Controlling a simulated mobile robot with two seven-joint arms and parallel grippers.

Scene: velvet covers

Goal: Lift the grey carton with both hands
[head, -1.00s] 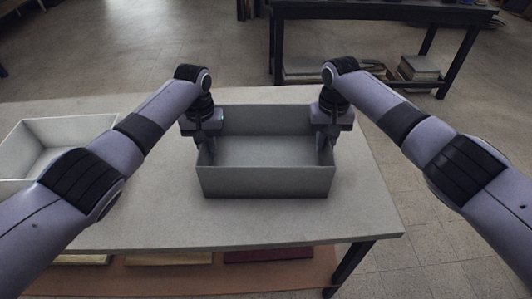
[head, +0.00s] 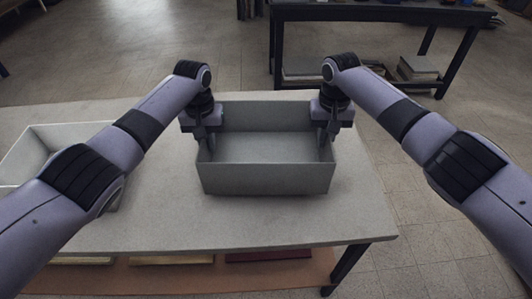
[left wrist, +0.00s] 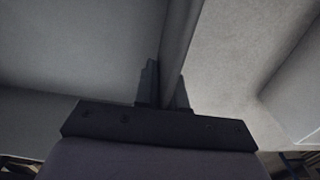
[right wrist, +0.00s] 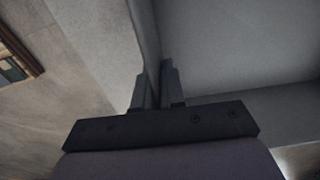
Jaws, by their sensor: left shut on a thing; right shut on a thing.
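The grey carton (head: 265,180) is an open, empty box, upright and level at the middle of the table in the head view. My left gripper (head: 208,145) is shut on its left wall, and my right gripper (head: 323,142) is shut on its right wall. In the left wrist view the fingers (left wrist: 165,92) straddle the wall, with the carton's inside (left wrist: 80,50) on the left. In the right wrist view the fingers (right wrist: 154,88) straddle the other wall, with the inside (right wrist: 240,45) on the right. The carton looks slightly raised; any gap beneath it is hard to see.
A white open tray (head: 75,133) stands at the table's left, partly behind my left arm. The light table (head: 250,228) is bare around the carton. A shelf below holds flat coloured items. A dark bench (head: 375,12) stands farther back.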

